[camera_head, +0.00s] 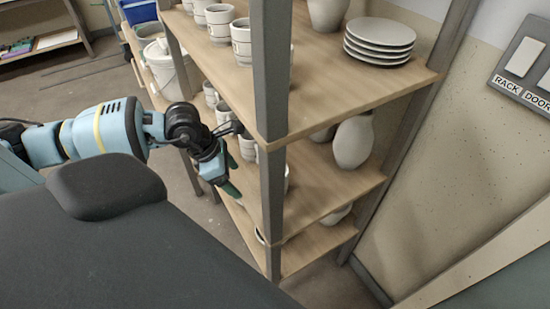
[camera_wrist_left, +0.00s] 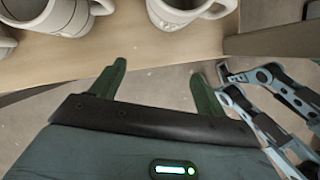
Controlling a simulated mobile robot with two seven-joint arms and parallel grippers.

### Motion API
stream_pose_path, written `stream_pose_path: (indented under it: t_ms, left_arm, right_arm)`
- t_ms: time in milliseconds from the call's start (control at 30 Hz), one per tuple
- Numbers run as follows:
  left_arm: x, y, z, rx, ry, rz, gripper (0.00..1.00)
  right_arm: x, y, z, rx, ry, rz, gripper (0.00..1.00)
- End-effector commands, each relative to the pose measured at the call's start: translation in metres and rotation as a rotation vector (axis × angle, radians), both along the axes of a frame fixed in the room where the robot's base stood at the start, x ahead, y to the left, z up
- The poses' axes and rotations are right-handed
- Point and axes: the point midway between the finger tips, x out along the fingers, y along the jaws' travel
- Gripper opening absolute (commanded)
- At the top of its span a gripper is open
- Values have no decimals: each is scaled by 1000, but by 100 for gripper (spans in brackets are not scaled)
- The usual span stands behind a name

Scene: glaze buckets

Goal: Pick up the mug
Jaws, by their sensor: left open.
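Several pale grey mugs stand on the middle shelf, including one mug (camera_head: 247,146) close to the left gripper; which mug the task means cannot be told. My left gripper (camera_head: 231,163) is at the open side of the rack by this shelf, with its green fingers apart and nothing between them. In the left wrist view, the open fingers (camera_wrist_left: 158,72) point toward the shelf edge. A mug with its handle to the right (camera_wrist_left: 176,14) stands beyond them, and another mug (camera_wrist_left: 58,16) stands to its left. Both are cut off by the top edge. My right gripper is not in view.
A dark rack post (camera_head: 271,130) stands right of the gripper. The upper shelf (camera_head: 320,85) holds more mugs, stacked plates (camera_head: 380,40) and a vase. A large vase (camera_head: 353,142) stands on the middle shelf. A white bucket (camera_head: 165,68) is behind the arm.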

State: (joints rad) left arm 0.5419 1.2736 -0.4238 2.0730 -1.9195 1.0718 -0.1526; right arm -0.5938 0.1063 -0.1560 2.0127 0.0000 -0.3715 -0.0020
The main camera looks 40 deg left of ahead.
Motion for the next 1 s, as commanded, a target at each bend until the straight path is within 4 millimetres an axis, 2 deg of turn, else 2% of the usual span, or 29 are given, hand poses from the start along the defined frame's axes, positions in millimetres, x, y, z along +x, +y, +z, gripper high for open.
stream_pose_path:
  t_ms: [300,667,933,1000]
  left_arm:
    - [28,-26,2,-4,-3,0,75]
    - [35,-32,0,-1,0,0,75]
    - [59,-55,3,-5,-3,-2,75]
    - [60,-57,-10,-3,3,0,75]
  right_arm:
    - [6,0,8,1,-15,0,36]
    - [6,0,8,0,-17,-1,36]
    - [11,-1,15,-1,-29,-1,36]
    - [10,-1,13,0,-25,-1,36]
